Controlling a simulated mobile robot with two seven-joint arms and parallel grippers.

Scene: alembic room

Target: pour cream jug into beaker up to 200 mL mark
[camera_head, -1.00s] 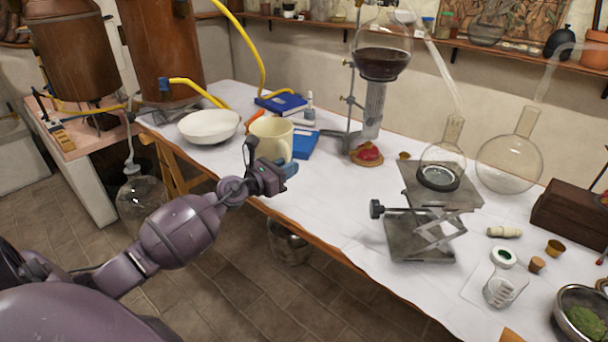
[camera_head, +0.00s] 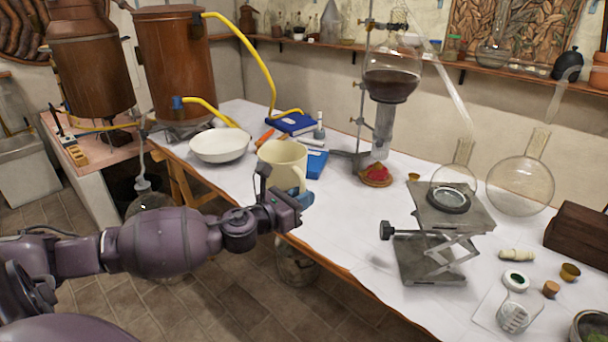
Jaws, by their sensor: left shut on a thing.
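The cream jug (camera_head: 281,158) stands upright near the left front edge of the white-covered table, its handle on the right side. My left gripper (camera_head: 290,200) is at the jug's near lower side, by the handle, and is shut on the jug. Its fingertips are partly hidden by the gripper body. I cannot see the jug's contents. I cannot make out a beaker with a 200 mL mark. My right gripper is not in view.
A retort stand with a dark-filled flask (camera_head: 391,84) is behind right. A lab jack (camera_head: 436,262) stands further right. Open table lies between jug and jack.

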